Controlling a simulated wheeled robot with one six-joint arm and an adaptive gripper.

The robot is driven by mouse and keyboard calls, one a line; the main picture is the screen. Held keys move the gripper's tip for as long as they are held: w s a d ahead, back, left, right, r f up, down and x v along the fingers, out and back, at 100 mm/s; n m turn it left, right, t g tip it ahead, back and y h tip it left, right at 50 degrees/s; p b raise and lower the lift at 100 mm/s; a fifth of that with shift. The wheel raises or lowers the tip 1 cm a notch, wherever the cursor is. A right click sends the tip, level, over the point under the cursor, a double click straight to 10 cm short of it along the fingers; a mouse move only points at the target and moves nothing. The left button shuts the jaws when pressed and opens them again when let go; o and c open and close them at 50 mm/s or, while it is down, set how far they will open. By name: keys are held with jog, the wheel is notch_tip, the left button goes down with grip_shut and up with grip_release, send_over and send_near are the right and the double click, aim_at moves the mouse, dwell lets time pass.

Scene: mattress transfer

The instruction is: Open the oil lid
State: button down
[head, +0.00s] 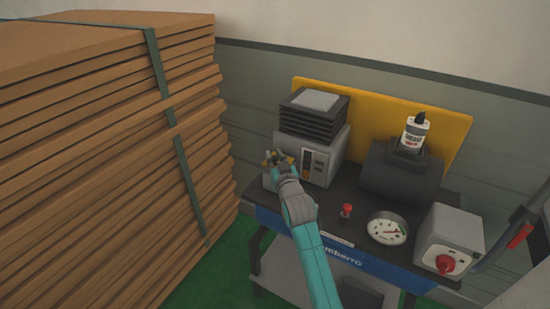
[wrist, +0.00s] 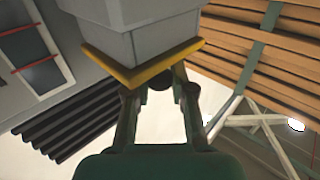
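A small yellow lid (head: 289,160) shows at the left side of the grey machine, partly hidden by my gripper. In the wrist view the yellow lid (wrist: 150,73) sits as a rim on a grey box-shaped container (wrist: 135,25). It looks closed against the container. My gripper (head: 274,158) is at the lid in the head view. In the wrist view my gripper's two fingers (wrist: 158,90) stand apart with a gap between them, their tips close to the lid's edge. I cannot tell whether they touch it.
The grey machine (head: 327,155) has black bellows (head: 314,118) on top. A white bottle (head: 414,135) stands in a dark holder (head: 400,176). A red knob (head: 346,211), a gauge (head: 388,229) and a grey switch box (head: 449,236) are on the bench. Stacked brown boards (head: 90,150) rise at left.

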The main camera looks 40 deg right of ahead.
jog(key=shift+d+r, duration=0.1)
jog(key=shift+r, duration=0.05)
jog(key=shift+w+d+r+m+g+y, duration=0.1)
jog(key=shift+d+r+m+g+y, duration=0.2)
jog(key=shift+r+m+g, duration=0.3)
jog(key=shift+w+d+r+m+g+y, duration=0.2)
jog(key=shift+d+r+m+g+y, duration=0.3)
jog(key=shift+m+g, duration=0.3)
jog(key=shift+w+d+r+m+g+y, duration=0.15)
jog(key=shift+d+r+m+g+y, duration=0.05)
jog(key=shift+d+m+g+y, duration=0.25)
jog(key=shift+w+d+r+m+g+y, duration=0.15)
jog(key=shift+d+m+g+y, duration=0.15)
jog(key=shift+y, duration=0.25)
jog(key=shift+w+d+r+m+g+y, duration=0.1)
jog(key=shift+d+m+g+y, duration=0.3)
jog(key=shift+y, duration=0.2)
jog(key=c, duration=1)
grip_release()
